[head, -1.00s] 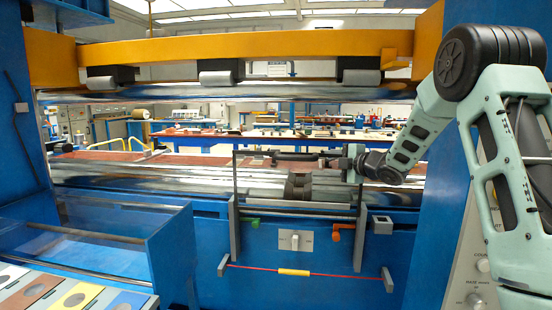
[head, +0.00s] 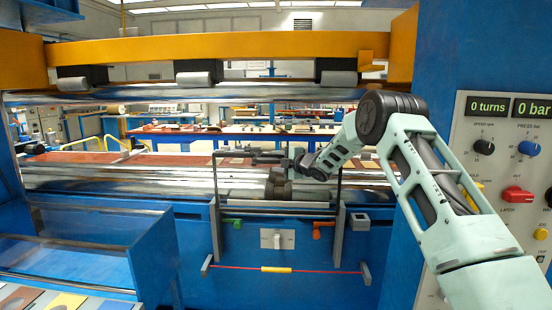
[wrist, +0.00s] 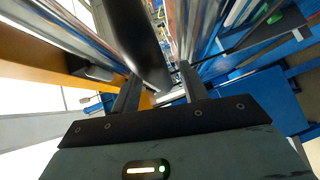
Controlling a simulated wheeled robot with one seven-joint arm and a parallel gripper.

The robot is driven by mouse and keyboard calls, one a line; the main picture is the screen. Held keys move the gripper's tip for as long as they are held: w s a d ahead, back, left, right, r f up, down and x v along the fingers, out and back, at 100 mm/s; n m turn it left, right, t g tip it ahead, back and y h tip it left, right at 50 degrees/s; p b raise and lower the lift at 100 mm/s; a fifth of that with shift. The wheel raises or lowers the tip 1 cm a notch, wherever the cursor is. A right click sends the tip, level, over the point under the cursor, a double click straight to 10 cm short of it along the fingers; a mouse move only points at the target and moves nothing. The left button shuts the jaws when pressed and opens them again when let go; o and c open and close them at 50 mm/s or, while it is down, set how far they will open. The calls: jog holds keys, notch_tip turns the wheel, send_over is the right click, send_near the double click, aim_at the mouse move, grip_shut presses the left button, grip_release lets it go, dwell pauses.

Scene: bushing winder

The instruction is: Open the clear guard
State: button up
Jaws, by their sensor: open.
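The clear guard, a see-through pane with thin dark upright edges (head: 214,187), stands at the front of the blue machine in the head view, between two grey posts. Its pane is hard to make out. My gripper (head: 250,156) is open at the height of the guard's upper edge, pointing left along it. In the wrist view, a thick dark bar (wrist: 140,45) runs between the two fingers of my gripper (wrist: 158,82). I cannot tell whether the fingers touch it.
Shiny rollers (head: 120,180) lie behind the guard, and a yellow beam (head: 200,49) crosses above. Green (head: 232,222) and orange (head: 322,229) handles sit below. A red cord (head: 310,269) spans the front. A control panel (head: 510,170) stands right; a clear-sided bin (head: 90,245) stands left.

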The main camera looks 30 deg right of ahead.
jog(key=shift+w+a+f, duration=0.1)
jog(key=shift+w, duration=0.6)
grip_shut()
notch_tip(320, 180, down, 24)
jog(key=b, duration=1.9)
jog(key=shift+r, duration=0.2)
grip_release()
jog(key=shift+r, duration=0.1)
jog(key=shift+s, duration=0.1)
